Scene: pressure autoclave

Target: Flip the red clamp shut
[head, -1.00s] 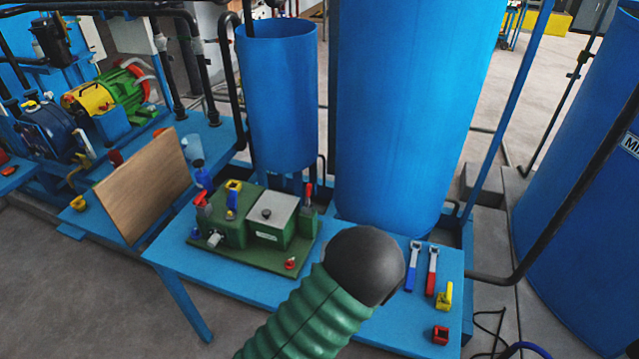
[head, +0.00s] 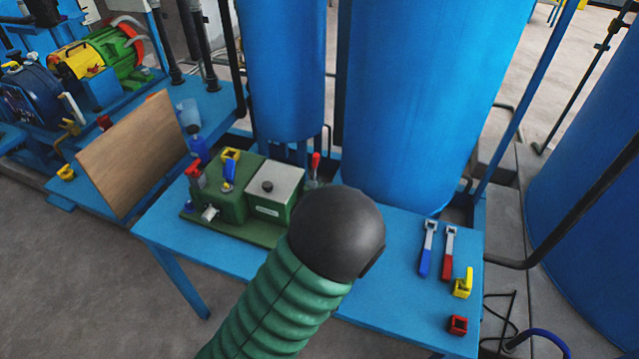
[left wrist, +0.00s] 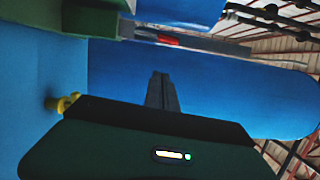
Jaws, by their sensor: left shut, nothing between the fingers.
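The green autoclave unit (head: 236,200) stands on the blue table, with a grey-lidded box (head: 276,186) on its right. One red clamp handle (head: 315,162) stands upright at the right end, its base partly hidden behind my arm. Another red handle (head: 194,171) is at the left end. In the left wrist view my left gripper (left wrist: 163,90) has its dark fingers together and empty. A red piece (left wrist: 170,40) on a grey bar shows beyond the fingertips, apart from them; I cannot tell which handle it is. In the head view my green arm hides the left gripper. My right gripper is not in view.
A blue-handled tool (head: 427,250), a red-handled tool (head: 448,255), a yellow part (head: 463,283) and a red block (head: 457,325) lie at the table's right. A wooden board (head: 130,160) leans at the left. Blue tanks (head: 415,100) stand close behind.

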